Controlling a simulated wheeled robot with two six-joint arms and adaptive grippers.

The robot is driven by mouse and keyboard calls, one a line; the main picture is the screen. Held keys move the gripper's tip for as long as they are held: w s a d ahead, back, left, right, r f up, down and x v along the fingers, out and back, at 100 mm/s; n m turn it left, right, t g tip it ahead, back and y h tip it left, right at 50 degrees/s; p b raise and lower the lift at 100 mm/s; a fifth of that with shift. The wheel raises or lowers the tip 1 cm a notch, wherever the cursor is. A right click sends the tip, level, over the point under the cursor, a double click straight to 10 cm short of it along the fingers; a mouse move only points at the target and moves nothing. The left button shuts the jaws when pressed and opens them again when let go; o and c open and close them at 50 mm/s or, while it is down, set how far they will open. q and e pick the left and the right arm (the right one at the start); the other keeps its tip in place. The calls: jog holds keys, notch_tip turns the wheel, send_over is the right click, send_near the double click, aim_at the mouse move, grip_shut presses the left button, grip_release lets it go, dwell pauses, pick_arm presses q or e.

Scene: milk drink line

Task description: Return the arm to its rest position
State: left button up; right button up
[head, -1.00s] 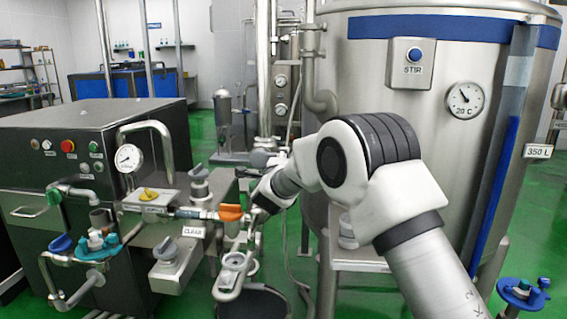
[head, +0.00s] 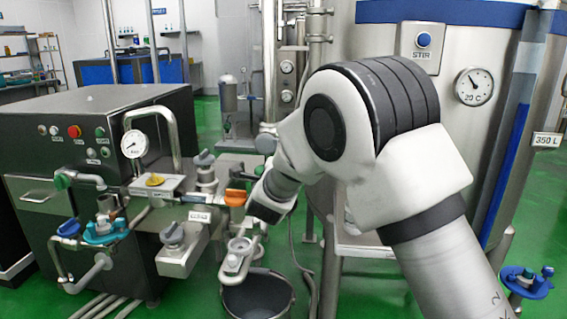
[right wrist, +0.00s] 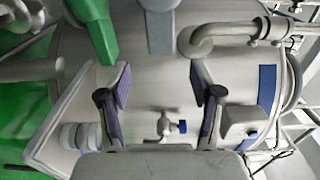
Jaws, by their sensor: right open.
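My right arm rises from the lower right of the head view and bends across the middle. Its wrist end is beside the orange valve handle (head: 235,197); the fingers are mostly hidden by the arm there. In the right wrist view my right gripper (right wrist: 160,86) is open, its two purple-padded fingers apart with nothing between them. A small tap with a blue end (right wrist: 179,127) shows behind the gap between the fingers. My left gripper is not in view.
The steel tank (head: 395,65) stands close behind my arm. The dark machine cabinet (head: 95,120) with pipes and valves is at left. A grey bucket (head: 262,300) stands on the floor below the outlet. A blue-capped fitting (head: 526,281) is at lower right.

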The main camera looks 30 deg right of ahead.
jog(key=v, duration=0.2)
jog(key=shift+s+a, duration=0.2)
jog(key=shift+s, duration=0.15)
jog(key=shift+f, duration=0.1)
